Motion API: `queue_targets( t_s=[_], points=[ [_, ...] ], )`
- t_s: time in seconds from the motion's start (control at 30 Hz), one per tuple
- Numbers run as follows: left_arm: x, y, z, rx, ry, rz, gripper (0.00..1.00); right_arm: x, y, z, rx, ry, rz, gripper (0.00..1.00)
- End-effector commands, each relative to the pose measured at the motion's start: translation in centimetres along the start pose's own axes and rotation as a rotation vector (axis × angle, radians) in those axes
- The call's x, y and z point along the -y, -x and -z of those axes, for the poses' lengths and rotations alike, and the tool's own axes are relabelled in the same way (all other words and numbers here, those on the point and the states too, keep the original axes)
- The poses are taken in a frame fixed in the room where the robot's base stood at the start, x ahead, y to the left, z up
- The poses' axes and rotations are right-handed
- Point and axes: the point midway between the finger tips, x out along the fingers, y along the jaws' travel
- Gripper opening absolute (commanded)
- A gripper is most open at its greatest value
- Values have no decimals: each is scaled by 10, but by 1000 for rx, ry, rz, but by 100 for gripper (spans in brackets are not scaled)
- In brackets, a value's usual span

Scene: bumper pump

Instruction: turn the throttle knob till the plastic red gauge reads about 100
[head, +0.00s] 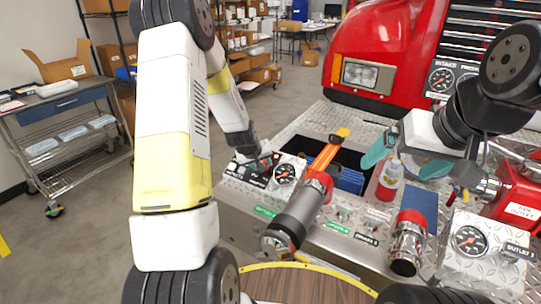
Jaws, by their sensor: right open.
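A round gauge (285,174) sits on a small panel at the left of the metal bumper deck. Another gauge (469,240) sits on a diamond-plate box at the lower right. The needles are too small to read, and I cannot tell which one is the red gauge. My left gripper (262,161) is over the panel with the left gauge, just left of its dial. Its fingers are too small and dark to tell open from shut. The throttle knob cannot be made out. My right gripper (408,160) is open, teal fingertips apart, above the deck near a white-and-red bottle (389,182).
A red truck front (385,50) with intake gauges (440,80) rises behind. A cart (70,110) stands left on open floor.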

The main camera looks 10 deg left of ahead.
Motion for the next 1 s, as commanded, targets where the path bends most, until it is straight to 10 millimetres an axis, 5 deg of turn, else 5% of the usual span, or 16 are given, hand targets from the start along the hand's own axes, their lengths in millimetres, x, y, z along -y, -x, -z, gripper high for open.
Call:
queue_targets(
  t_s=[0.8, 0.83, 0.93, 1.0],
  points=[
    [-1, 1, 3, -13, -120, -18, 0, 0, 0, 0, 0, 0, 0, 95],
    [-1, 1, 3, -13, -120, -18, 43, 0, 0, 0, 0, 0, 0, 95],
    [-1, 0, 2, -11, -119, -18, 60, 0, 0, 0, 0, 0, 0, 95],
    [-1, 0, 2, -10, -119, -18, 60, 0, 0, 0, 0, 0, 0, 95]
  ],
)
